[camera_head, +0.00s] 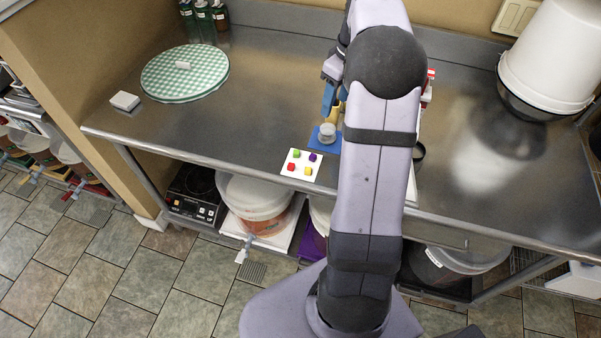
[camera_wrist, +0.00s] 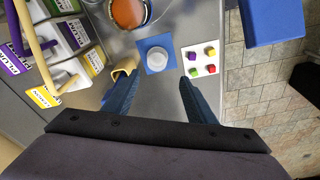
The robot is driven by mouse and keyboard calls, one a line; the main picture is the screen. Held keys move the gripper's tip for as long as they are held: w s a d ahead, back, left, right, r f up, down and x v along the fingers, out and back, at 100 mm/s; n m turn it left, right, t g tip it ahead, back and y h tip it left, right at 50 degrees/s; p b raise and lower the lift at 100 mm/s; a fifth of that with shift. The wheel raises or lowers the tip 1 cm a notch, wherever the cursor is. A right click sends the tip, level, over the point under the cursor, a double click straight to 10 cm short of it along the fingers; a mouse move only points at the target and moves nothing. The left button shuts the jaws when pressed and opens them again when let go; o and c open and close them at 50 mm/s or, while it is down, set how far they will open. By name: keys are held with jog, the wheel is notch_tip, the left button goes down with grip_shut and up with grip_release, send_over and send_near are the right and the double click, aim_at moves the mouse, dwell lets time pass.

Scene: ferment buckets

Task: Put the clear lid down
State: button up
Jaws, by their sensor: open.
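A small pale, see-through-looking round piece (camera_head: 327,130), which I take to be the clear lid, sits on a blue square mat (camera_head: 317,142). In the wrist view this round piece (camera_wrist: 157,60) lies on the blue mat (camera_wrist: 143,44), just beyond my fingertips. My gripper (camera_wrist: 155,79) is open, with its two blue fingers spread apart and nothing between them. In the head view part of a blue finger of my gripper (camera_head: 329,97) shows behind the mat; my arm hides the rest.
A white card (camera_wrist: 203,72) with several coloured cubes lies beside the mat. A tan piece (camera_wrist: 125,69) is near the left finger. A round orange-brown vessel (camera_wrist: 128,12) stands beyond the mat. Labelled boxes (camera_wrist: 68,35) stand left. A white bucket (camera_head: 548,60) is at far right.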

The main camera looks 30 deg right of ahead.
jog(key=s+a+f+m, duration=0.2)
jog(key=s+a+f, duration=0.1)
jog(key=s+a, duration=0.7)
jog(key=s+a+f+m+g, duration=0.1)
jog(key=s+a+f, duration=0.3)
jog(key=s+a, duration=0.6)
jog(key=a+m, duration=0.1)
jog(key=a, duration=0.3)
jog(key=shift+s+a+f+h, duration=0.15)
jog(key=shift+s+a+h, duration=0.15)
jog(key=shift+s+a, duration=0.1)
